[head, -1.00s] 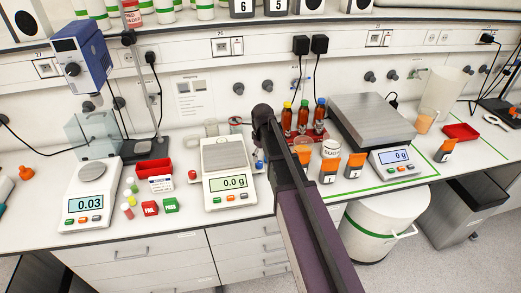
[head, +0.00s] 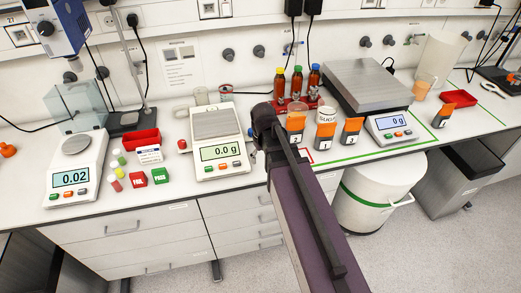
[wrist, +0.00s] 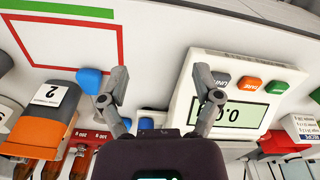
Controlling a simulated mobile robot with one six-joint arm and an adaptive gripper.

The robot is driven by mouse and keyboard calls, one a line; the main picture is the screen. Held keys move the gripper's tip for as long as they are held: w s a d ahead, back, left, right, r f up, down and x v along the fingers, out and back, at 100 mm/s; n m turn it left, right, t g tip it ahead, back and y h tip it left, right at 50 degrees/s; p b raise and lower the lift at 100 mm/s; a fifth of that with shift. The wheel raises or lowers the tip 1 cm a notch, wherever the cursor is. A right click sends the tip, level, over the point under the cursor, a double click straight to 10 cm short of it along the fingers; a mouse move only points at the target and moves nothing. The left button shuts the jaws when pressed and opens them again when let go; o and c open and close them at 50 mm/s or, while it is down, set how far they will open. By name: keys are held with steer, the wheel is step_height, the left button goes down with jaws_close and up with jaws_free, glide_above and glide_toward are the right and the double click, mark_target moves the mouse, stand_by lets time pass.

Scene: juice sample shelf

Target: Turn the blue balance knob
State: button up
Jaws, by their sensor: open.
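The blue knob (wrist: 89,81) shows in the wrist view, left of the middle. It is beside a white balance (wrist: 245,65) with a green display. In the head view, this balance (head: 217,170) reads 0.0 g, and my arm covers much of the area on its right. My gripper (wrist: 160,82) is open and empty in the wrist view. Its left finger appears right beside the blue knob; whether they touch is unclear. Its right finger overlaps the balance near its buttons. The fingertips are hidden in the head view.
A red knob (head: 182,145) is at the balance's left. An orange-topped container marked 2 (wrist: 45,115) and brown bottles (head: 297,82) are close by on the right. A second balance (head: 75,165) stands far left, with PASS and FAIL blocks (head: 150,178) between. A large scale (head: 365,90) is right.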

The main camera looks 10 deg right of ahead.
steer(key=s+f+m+b, duration=0.2)
steer(key=s+f+b, duration=0.1)
steer(key=s, duration=0.4)
steer(key=shift+s+f+b, duration=0.3)
steer(key=shift+s+f, duration=0.05)
steer(key=shift+f, duration=0.2)
